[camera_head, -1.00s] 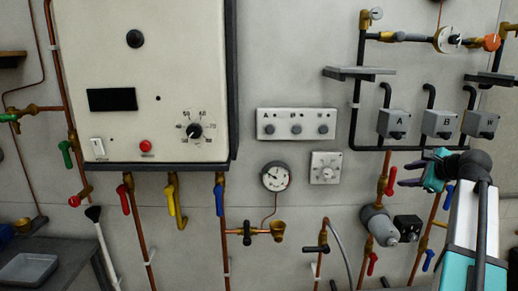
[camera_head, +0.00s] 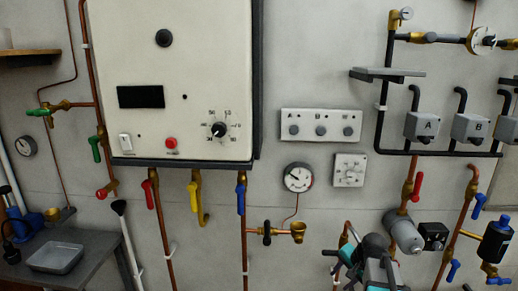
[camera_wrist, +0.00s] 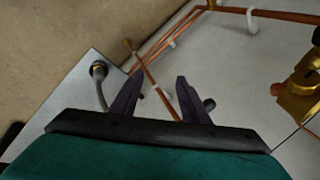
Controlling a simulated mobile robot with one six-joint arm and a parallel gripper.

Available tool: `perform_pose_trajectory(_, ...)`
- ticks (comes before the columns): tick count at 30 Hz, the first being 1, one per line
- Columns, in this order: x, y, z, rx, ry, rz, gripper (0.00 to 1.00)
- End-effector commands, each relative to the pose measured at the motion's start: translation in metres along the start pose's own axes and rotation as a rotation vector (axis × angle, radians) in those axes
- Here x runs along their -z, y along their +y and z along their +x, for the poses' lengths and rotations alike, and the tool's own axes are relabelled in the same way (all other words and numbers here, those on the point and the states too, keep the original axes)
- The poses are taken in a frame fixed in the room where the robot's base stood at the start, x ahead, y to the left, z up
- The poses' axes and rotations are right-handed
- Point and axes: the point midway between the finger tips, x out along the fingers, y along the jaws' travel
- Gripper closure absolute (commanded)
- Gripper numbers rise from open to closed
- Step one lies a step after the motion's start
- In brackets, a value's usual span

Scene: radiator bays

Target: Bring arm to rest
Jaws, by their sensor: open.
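My gripper (camera_head: 338,262) is low at the bottom of the head view, right of the middle, in front of the wall below the round gauge. In the wrist view my gripper (camera_wrist: 157,95) shows two dark fingers spread apart with nothing between them. Beyond the fingers are copper pipes and a pale panel. In the head view, part of my arm hides the lower wall and pipes behind it.
A white boiler box (camera_head: 180,85) hangs on the wall, with red, yellow and blue valve handles below. A pressure gauge (camera_head: 298,177) and a pump (camera_head: 404,232) are near my arm. A grey tray (camera_head: 55,257) sits on a bench at the left.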

Motion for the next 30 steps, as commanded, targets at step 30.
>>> perform_pose_trajectory(30,-0.225,0.135,0.149,-0.354,-0.324,-0.892,0.58)
